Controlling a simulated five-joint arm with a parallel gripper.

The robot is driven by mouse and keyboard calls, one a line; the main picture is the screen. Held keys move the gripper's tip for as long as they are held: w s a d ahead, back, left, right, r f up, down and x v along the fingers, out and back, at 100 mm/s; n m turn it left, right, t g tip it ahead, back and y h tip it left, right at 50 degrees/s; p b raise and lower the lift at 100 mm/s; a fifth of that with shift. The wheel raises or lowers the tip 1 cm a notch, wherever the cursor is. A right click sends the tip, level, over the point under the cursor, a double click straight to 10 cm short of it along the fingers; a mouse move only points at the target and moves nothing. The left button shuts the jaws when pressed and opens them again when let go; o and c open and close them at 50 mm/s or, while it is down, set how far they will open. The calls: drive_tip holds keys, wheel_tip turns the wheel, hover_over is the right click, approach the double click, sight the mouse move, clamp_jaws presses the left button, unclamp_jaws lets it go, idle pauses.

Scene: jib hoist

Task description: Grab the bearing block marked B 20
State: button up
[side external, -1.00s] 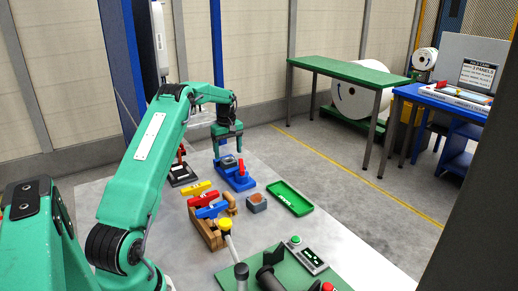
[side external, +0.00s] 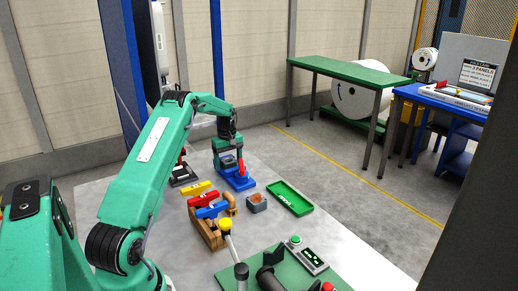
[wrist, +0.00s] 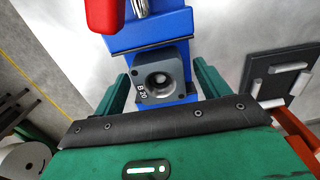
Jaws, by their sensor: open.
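The grey bearing block (wrist: 160,82) shows the marking B 20 and a round bore in the wrist view. It sits on the blue fixture (wrist: 150,35), which also shows in the side view (side external: 238,181). My gripper (side external: 228,160) is lowered over the block at the fixture. In the wrist view its open green fingers (wrist: 161,74) stand on either side of the block, with a gap visible on each side. The side view shows the block only partly, between the fingers.
A red handle (wrist: 103,14) rises from the fixture close to my gripper. Nearby are a green tray (side external: 290,198), a wooden rack (side external: 206,231) with coloured pieces, and a dark stand (side external: 183,176). A green plate (side external: 310,275) with controls lies at the front.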

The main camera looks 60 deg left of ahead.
drive_tip(key=shift+r, duration=0.1)
drive_tip(key=c, duration=1.4)
drive_tip(key=shift+r, duration=0.15)
drive_tip(key=shift+r, duration=4.9)
